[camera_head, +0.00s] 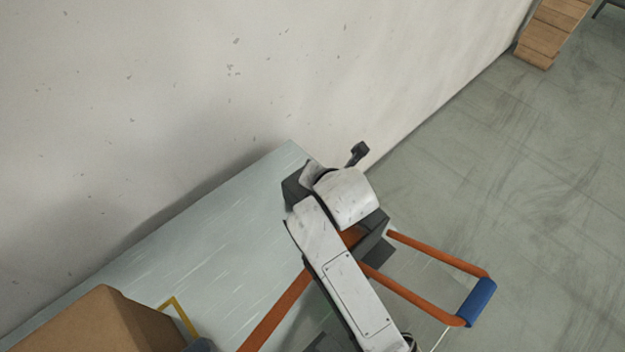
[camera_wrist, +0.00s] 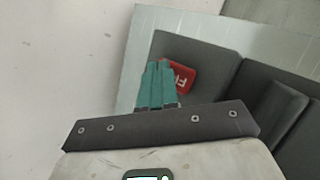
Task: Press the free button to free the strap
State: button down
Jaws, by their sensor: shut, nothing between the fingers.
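In the wrist view, my gripper (camera_wrist: 158,64) has its teal fingers shut together with nothing between them. A red button (camera_wrist: 183,78) with white letters, partly covered, sits on a dark grey housing (camera_wrist: 212,58). The fingertips overlap the button's left side in the picture; I cannot tell whether they touch it. In the head view, my white arm reaches over the far end of a pale bench (camera_head: 230,240) and hides the button and my fingers. I cannot make out the strap for certain.
A cardboard box (camera_head: 105,320) stands at the lower left of the bench, beside a yellow outline (camera_head: 178,312). Orange bars with a blue grip (camera_head: 478,301) extend to the right of my arm. A bare wall (camera_head: 200,90) runs behind the bench. Open floor (camera_head: 520,180) lies right.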

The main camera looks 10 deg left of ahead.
jog(key=shift+s+f+b, duration=0.2)
jog(key=shift+f+b, duration=0.1)
jog(key=shift+f, duration=0.75)
dwell(0.6)
jog(key=shift+r, duration=0.1)
jog(key=shift+d+r+p, duration=0.15)
jog(key=shift+r+p, duration=0.85)
jog(key=shift+p, duration=0.05)
jog(key=shift+w+r, duration=0.1)
jog(key=shift+r, duration=0.1)
jog(key=shift+r, duration=0.2)
notch_tip(320, 180, up, 5)
jog(key=p, duration=0.5)
jog(key=shift+f, duration=0.2)
